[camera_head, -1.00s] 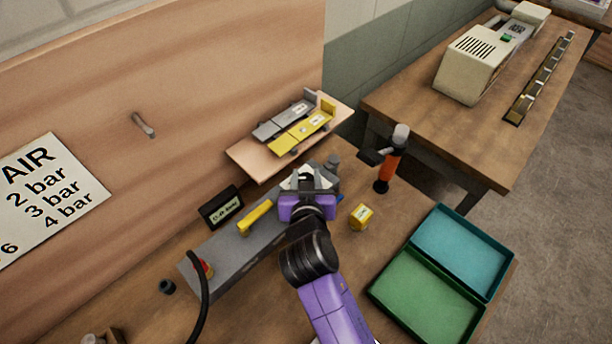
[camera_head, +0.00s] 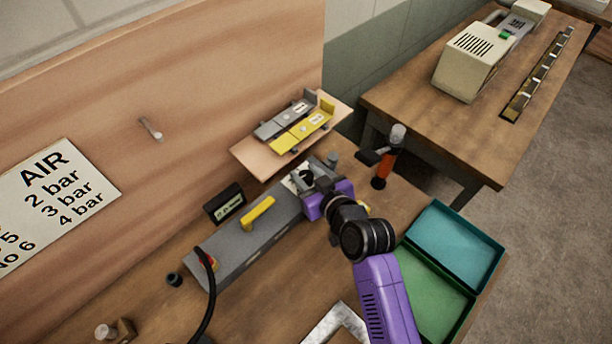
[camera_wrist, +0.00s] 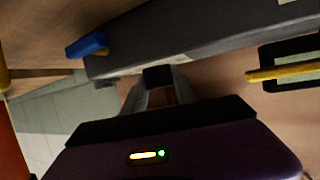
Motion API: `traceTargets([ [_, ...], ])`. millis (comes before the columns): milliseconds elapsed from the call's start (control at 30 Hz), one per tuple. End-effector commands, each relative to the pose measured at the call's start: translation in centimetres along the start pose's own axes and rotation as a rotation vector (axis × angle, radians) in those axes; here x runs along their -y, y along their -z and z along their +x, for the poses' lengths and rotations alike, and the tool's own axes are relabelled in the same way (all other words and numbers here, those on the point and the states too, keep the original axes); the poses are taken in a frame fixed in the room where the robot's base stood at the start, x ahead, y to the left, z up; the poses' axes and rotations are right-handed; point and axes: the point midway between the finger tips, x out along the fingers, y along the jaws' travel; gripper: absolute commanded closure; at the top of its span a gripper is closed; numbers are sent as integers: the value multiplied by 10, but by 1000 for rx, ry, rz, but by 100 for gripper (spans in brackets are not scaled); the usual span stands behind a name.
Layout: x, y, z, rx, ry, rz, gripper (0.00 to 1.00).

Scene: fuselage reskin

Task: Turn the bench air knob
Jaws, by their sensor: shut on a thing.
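The air knob (camera_head: 306,178) is a small dark round knob by a pale plate, at the far end of a long grey bench unit (camera_head: 235,255). My gripper (camera_head: 312,176), on a purple wrist, reaches it from the right. In the wrist view my gripper (camera_wrist: 158,82) has its fingertips closed on the dark knob (camera_wrist: 157,74), against the grey unit. Its fingers partly hide the knob, so its setting cannot be read. A black display (camera_head: 226,203) stands behind the unit; its reading is too small to tell.
A yellow handle (camera_head: 258,213) lies along the unit, with a black hose (camera_head: 209,300) at its near end. An orange tool (camera_head: 386,165) stands beyond my gripper. Teal (camera_head: 455,245) and green trays lie right. A shelf (camera_head: 262,163) holds grey and yellow parts.

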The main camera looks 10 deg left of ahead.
Motion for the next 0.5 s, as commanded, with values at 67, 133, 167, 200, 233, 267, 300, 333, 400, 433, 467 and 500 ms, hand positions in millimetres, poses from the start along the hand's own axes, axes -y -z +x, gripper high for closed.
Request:
traceTargets([
  [67,-2,-6,2,-2,33,-13,100],
  [133,-2,-6,2,-1,67,-28,100],
  [167,-2,-6,2,-2,80,-34,100],
  [200,-2,-6,3,-2,99,-42,100],
  [233,-2,-6,3,-1,113,-48,100],
  [267,-2,-6,3,-1,126,-53,100],
  [300,-2,-6,3,-1,145,-61,100],
  [333,-2,-6,2,0,157,-66,100],
  [400,-2,-5,2,0,184,-78,100],
  [433,-2,-6,2,1,196,-82,100],
  [467,-2,-5,2,1,206,-85,100],
  [500,-1,-5,2,2,218,-92,100],
])
